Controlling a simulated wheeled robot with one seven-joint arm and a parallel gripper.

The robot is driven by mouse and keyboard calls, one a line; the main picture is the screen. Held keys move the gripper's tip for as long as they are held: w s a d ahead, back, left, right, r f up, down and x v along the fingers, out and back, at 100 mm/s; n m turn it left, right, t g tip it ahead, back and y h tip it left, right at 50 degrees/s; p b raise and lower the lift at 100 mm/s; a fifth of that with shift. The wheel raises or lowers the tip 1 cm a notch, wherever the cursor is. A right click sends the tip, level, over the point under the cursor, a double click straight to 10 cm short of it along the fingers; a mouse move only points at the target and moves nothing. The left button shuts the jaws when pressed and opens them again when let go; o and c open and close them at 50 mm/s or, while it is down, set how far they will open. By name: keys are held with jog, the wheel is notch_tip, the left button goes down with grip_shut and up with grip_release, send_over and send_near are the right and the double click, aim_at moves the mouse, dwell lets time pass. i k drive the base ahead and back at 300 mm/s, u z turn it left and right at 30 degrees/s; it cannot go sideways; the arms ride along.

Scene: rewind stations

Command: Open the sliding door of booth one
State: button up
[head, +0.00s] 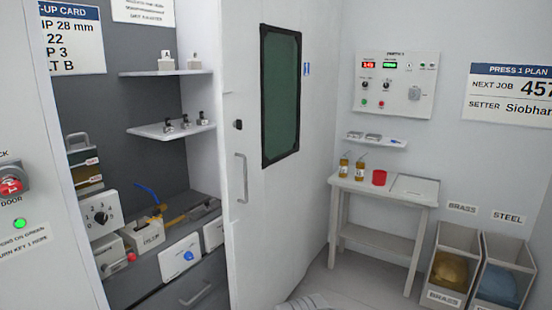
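A white door (275,215) with a dark-framed window (281,95) stands in the middle of the head view. It has a vertical bar handle (241,178) near its left edge and a small dark lock or knob (238,124) above that. To its left is an opening that shows a grey interior with shelves. No booth number is readable on the door, so I cannot tell whether it is booth one. My gripper is not in view, and nothing is seen touching the handle.
At left, a panel has a red knob (11,186) and a lit green light (19,224). Inside are shelves (165,72), a dial box (100,214) and drawers. At right are a side table (385,190), a wall control panel (396,82) and brass and steel bins (452,262). Some floor shows between.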

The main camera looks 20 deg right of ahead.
aim_at(266, 201)
jog(key=u, duration=0.1)
jog(key=i, duration=0.9)
jog(key=u, duration=1)
jog(key=i, duration=0.5)
jog(key=u, duration=0.5)
